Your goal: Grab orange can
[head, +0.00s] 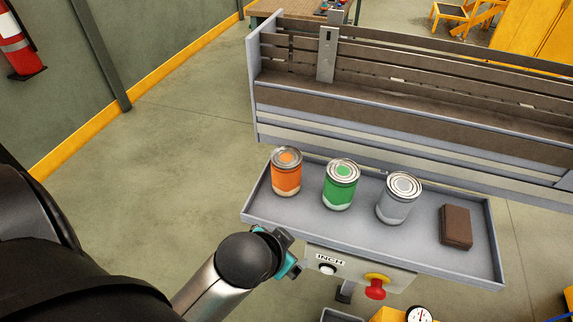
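The orange can (286,174) stands upright at the left end of a grey tray (352,229). A green can (340,186) and a grey can (398,200) stand to its right on the same tray. My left gripper (291,254) is in front of the tray's front left edge, below and apart from the orange can. Its fingers are mostly hidden behind my own wrist, so its opening does not show. My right gripper is not in view.
A brown block (456,227) lies at the tray's right end. Below the tray are a panel marked INCH (330,262) and a red button (375,289). A grey slatted machine (420,100) stands behind the tray. Open floor (180,160) lies to the left.

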